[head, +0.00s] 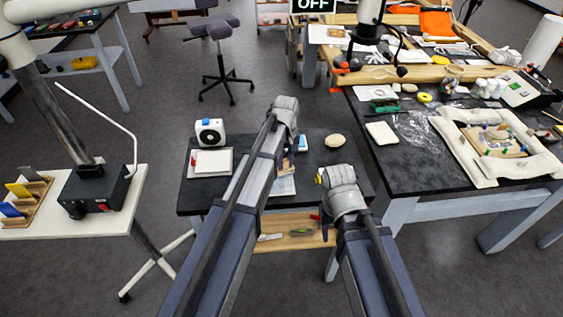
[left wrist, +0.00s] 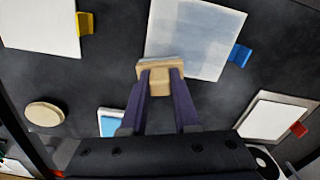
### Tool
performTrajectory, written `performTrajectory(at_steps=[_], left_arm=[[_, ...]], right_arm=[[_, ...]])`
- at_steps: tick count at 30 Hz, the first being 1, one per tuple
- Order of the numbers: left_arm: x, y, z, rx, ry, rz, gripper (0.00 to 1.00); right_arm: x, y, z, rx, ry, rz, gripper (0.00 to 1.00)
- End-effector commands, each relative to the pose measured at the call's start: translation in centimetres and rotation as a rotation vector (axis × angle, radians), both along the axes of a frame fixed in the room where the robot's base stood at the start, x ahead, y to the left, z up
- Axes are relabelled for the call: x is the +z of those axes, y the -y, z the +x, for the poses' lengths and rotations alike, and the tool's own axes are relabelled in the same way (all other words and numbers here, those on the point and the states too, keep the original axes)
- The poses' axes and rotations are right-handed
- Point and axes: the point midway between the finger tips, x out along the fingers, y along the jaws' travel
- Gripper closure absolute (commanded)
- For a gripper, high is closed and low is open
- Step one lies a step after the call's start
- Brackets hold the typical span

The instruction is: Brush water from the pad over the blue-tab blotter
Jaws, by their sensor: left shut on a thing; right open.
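The blue-tab blotter (left wrist: 192,35) lies on the dark table; its sheet looks pale blue-grey and streaky, with the blue tab (left wrist: 239,55) at its right edge in the left wrist view. In the head view my arm hides much of the blotter (head: 284,186). My left gripper (left wrist: 160,84) is shut on a brush (left wrist: 160,70) with a wide pale head. The head overlaps the blotter's edge; I cannot tell whether it touches. The blue water pad (left wrist: 113,124) lies in a pale holder, also seen in the head view (head: 302,143). My right gripper (head: 322,178) is open.
A yellow-tab blotter (left wrist: 40,22) and a red-tab blotter (left wrist: 270,115) lie on either side. A round wooden piece (left wrist: 45,113) is near the pad. A white device (head: 209,132) stands at the back left. A cluttered bench (head: 425,175) is to the right.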

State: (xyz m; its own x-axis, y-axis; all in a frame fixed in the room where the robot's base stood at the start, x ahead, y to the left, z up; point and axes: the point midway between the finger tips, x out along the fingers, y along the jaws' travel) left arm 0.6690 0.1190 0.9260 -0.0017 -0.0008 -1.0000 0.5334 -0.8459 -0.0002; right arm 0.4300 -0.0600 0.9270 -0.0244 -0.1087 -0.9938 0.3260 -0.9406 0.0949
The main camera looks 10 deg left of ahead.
Motion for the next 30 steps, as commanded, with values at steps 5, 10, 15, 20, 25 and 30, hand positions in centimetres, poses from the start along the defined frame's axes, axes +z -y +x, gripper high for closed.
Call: performTrajectory(at_steps=[5, 10, 15, 20, 25, 30], left_arm=[[0.0, 0.1, -0.5, 0.0, 0.0, 0.0, 1.0], [-0.1, 0.4, -1.9, -0.001, 0.0, 0.0, 1.0], [-0.1, 0.9, -3.3, -0.001, 0.0, 0.0, 1.0], [-0.1, 1.1, -4.0, 0.0, 0.0, 0.0, 1.0], [-0.1, 1.1, -4.0, 0.0, 0.0, 0.0, 1.0], [-0.1, 1.3, -4.9, -0.001, 0.0, 0.0, 1.0]], right_arm=[[0.0, 0.0, 0.0, 0.0, 0.0, 0.0, 0.5], [-0.1, 0.0, 0.0, 0.0, 0.0, 0.0, 0.5], [-0.1, 0.0, 0.0, 0.0, 0.0, 0.0, 0.5], [-0.1, 0.0, 0.0, 0.0, 0.0, 0.0, 0.5], [-0.1, 0.0, 0.0, 0.0, 0.0, 0.0, 0.5], [-0.1, 0.0, 0.0, 0.0, 0.0, 0.0, 0.5]])
